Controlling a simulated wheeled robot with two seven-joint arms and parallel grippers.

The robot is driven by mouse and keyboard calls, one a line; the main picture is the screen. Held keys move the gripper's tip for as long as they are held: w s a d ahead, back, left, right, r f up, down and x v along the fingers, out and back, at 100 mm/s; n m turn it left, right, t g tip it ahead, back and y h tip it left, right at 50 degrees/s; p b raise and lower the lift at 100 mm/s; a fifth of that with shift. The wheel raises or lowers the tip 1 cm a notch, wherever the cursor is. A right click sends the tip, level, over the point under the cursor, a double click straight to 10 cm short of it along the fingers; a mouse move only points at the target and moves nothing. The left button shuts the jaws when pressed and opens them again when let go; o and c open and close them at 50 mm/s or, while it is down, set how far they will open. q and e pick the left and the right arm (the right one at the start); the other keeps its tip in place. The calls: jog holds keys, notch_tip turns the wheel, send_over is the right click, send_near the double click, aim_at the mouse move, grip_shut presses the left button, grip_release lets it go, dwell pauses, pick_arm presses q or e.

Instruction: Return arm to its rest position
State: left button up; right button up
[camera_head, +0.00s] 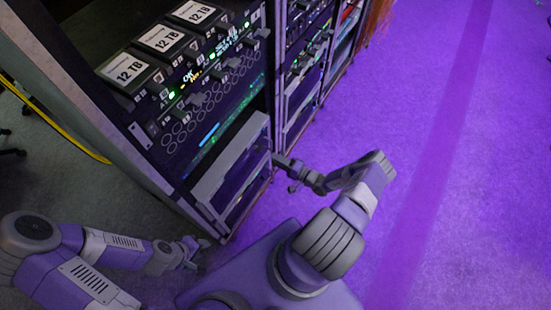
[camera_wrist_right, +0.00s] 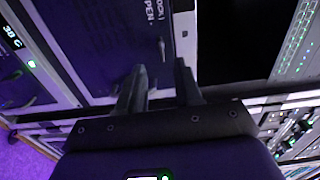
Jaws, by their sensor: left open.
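My left gripper (camera_head: 198,246) is at the lower left in the head view, low beside the foot of the rack (camera_head: 118,140). It is small and dark there, and nothing shows in it. My right arm reaches from the lower middle toward the rack's lower front. My right gripper (camera_head: 281,162) is at its end, close to the rack's front edge. In the right wrist view the two dark fingers of the right gripper (camera_wrist_right: 160,82) stand apart with nothing visible between them. They point at a dark purple panel (camera_wrist_right: 105,40) with sideways lettering; contact cannot be told.
Three drives labelled 12 TB (camera_head: 124,69) sit at the top of the rack. More rack units (camera_head: 305,70) continue behind it. A yellow cable (camera_head: 60,125) lies along the left. The purple floor (camera_head: 460,170) on the right is clear.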

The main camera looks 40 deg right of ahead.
dwell(0.3)
jog(key=s+a+r+n+g+y, duration=0.1)
jog(key=s+a+n+g+y, duration=0.3)
jog(key=a+g, duration=0.55)
jog(key=s+a+n+g+y, duration=0.1)
jog(key=s+a+n+g, duration=0.35)
jog(key=a, duration=0.75)
jog(key=s+a+r+n+g+h, duration=0.1)
jog(key=s+r+n+g+h, duration=0.1)
jog(key=s+r+h, duration=0.4)
jog(key=shift+a+r+h, duration=0.15)
jog(key=shift+r+h, duration=0.2)
jog(key=shift+h, duration=0.55)
jog(key=shift+c, duration=0.4)
